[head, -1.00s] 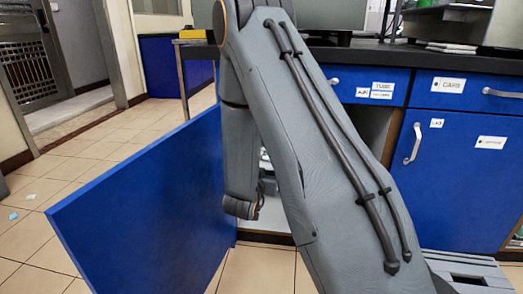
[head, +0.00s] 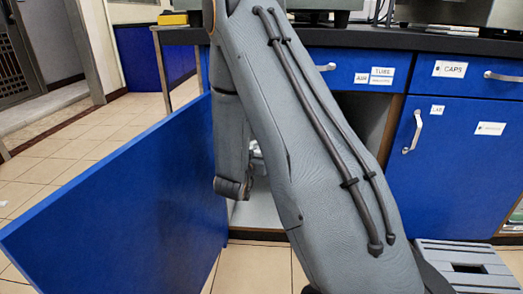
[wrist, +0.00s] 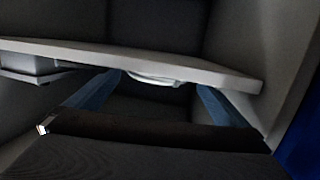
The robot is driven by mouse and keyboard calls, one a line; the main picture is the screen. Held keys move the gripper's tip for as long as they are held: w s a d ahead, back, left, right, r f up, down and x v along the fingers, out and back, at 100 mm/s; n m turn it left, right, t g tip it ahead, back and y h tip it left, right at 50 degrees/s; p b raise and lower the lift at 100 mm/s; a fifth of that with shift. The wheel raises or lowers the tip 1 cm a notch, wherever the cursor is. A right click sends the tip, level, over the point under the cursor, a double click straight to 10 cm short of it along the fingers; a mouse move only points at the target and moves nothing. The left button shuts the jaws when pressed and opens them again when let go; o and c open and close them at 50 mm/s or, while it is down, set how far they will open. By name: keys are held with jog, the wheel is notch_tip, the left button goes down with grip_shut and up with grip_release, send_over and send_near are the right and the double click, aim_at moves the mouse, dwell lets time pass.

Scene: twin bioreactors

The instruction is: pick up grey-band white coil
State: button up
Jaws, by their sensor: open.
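A white coil (wrist: 155,80) shows as a thin pale loop in the wrist view, against the edge of a pale shelf board (wrist: 205,74). Only part of it is visible, and I cannot make out a grey band. My gripper (wrist: 159,84) is open, its two blue fingers reaching to either side of the coil in the picture. Nothing is held between them. I cannot tell how far the fingertips are from the coil. In the head view my gripper is hidden behind the arm, inside the open cabinet.
The open blue cabinet door (head: 120,190) stands to the left of my arm. A grey box-like thing (wrist: 30,66) is left of the coil in the dark wrist view. Closed blue cabinet fronts (head: 455,150) and a grey step stool (head: 465,262) are at right.

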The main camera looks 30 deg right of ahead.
jog(key=b+x, duration=0.1)
jog(key=x, duration=0.2)
jog(key=shift+w+d+b, duration=0.2)
jog(key=shift+d+b, duration=0.05)
jog(key=shift+b, duration=0.1)
jog(key=shift+r, duration=0.1)
jog(key=shift+c, duration=0.3)
jog(key=c, duration=1)
jog(key=shift+c, duration=0.2)
